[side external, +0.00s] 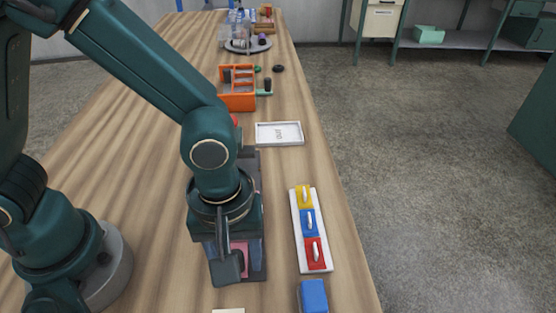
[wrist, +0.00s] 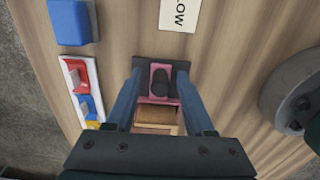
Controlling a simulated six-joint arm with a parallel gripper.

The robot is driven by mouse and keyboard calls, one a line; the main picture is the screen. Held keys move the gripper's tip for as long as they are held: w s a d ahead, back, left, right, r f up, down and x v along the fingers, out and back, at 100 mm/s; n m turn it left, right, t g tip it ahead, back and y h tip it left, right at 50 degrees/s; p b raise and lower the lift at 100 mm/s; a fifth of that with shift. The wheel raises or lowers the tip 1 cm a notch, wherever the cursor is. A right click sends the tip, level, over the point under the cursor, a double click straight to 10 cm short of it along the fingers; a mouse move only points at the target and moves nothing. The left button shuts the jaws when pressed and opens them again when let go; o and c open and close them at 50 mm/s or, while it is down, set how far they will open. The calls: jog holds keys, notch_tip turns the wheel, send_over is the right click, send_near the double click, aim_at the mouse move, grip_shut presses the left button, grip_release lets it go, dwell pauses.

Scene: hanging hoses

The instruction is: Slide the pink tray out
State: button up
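The pink tray (wrist: 153,101) lies below my gripper in the wrist view, with a dark upright knob or handle (wrist: 163,82) on it. A tan-brown block-like piece (wrist: 155,116) shows just behind the knob, nearer my palm. A dark plate (wrist: 178,64) lies under the tray's far end. My gripper (wrist: 160,75) is open, one blue finger on each side of the tray and knob; I cannot tell whether either finger touches. In the side view a small part of the pink tray (side external: 243,259) shows beside my gripper (side external: 230,262); the rest is hidden by my arm.
A white rack (side external: 312,232) with yellow, blue and red blocks stands to the right, with a blue block (side external: 313,296) in front of it. A white labelled tray (side external: 279,133) and an orange caddy (side external: 238,101) sit farther back. A "LOW" card (wrist: 179,13) lies past the dark plate.

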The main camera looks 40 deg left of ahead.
jog(key=shift+r, duration=0.1)
jog(key=shift+r, duration=2.45)
notch_tip(320, 180, up, 4)
jog(key=r+n+t+h, duration=0.1)
jog(key=n+t, duration=0.1)
send_over(237, 243)
jog(key=s+a+r+m+t+y, duration=0.1)
jog(key=s+a+r+m+t, duration=0.2)
jog(key=a+m, duration=0.7)
jog(key=shift+s+a+r+m+t, duration=0.2)
jog(key=shift+s+a+m+t, duration=0.1)
jog(key=shift+s+m, duration=0.2)
